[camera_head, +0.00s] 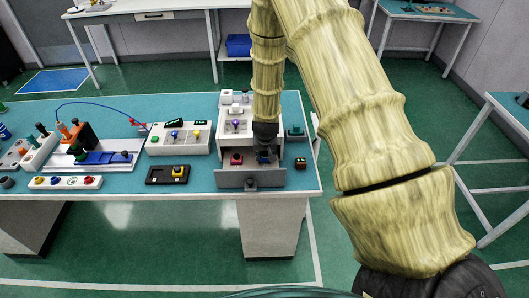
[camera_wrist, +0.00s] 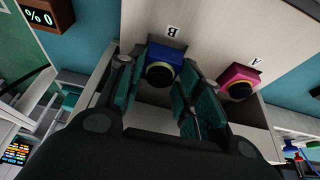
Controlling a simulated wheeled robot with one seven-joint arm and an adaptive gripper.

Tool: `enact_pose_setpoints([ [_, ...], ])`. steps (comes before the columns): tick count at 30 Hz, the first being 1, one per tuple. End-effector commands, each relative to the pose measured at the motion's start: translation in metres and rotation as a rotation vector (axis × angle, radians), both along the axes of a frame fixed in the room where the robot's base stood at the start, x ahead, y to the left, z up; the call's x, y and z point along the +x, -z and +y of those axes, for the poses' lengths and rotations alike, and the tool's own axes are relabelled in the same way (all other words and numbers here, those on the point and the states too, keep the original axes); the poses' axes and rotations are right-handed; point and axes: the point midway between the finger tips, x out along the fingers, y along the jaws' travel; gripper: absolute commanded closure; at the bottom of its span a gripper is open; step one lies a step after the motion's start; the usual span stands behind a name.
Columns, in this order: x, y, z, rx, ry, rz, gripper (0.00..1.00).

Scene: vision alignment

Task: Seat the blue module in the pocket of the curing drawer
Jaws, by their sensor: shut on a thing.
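The blue module (camera_wrist: 162,57), with a yellow ring and a dark round top, is between the teal fingers of my gripper (camera_wrist: 164,78) in the wrist view. My gripper is shut on it. The module is just beside the letter B on the pale floor of the open curing drawer (camera_head: 250,179). I cannot tell whether its base is down in the pocket or slightly above it. In the head view, my gripper (camera_head: 265,146) is over the right part of the drawer and partly hides the blue module (camera_head: 264,158). A red module (camera_head: 236,158) sits at the drawer's left, by letter A.
The white curing station (camera_head: 237,122) rises behind the drawer. A small display block (camera_head: 300,163) stands just right of it.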

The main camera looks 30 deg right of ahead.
Motion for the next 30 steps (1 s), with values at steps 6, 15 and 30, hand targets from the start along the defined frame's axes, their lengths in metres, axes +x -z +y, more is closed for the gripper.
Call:
enact_pose_setpoints([
  [6,0.0001,0.0026,0.0000,0.000,0.000,0.000,0.89],
  [15,0.0000,0.0025,0.0000,0.000,0.000,0.000,0.89],
  [30,0.0002,0.0080,0.0001,0.000,-0.001,0.000,0.89],
])
